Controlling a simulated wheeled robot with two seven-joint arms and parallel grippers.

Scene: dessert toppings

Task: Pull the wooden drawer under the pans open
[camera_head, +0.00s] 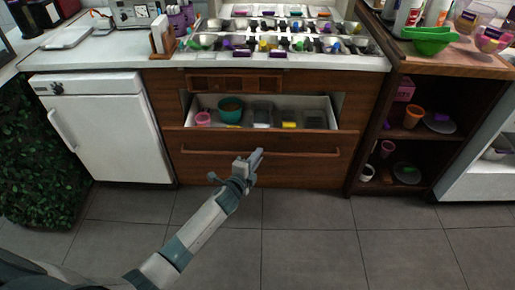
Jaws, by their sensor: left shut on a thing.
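The wooden drawer (300,144) under the counter with the pans stands pulled out, its white inside showing. Inside it are a teal bowl (230,110), a pink cup (203,118), dark containers (262,114) and a yellow item (289,124). A long bar handle (300,153) runs across the wooden front. My left gripper (257,156) is at this handle, left of its middle, and is shut on it. The fingertips are small in the picture. My right gripper is not in view.
Pans of toppings (273,43) sit on the white counter above. A white cabinet (103,125) stands at left and an open shelf (408,140) with cups at right. The grey tiled floor (310,240) before the drawer is clear except for my arm.

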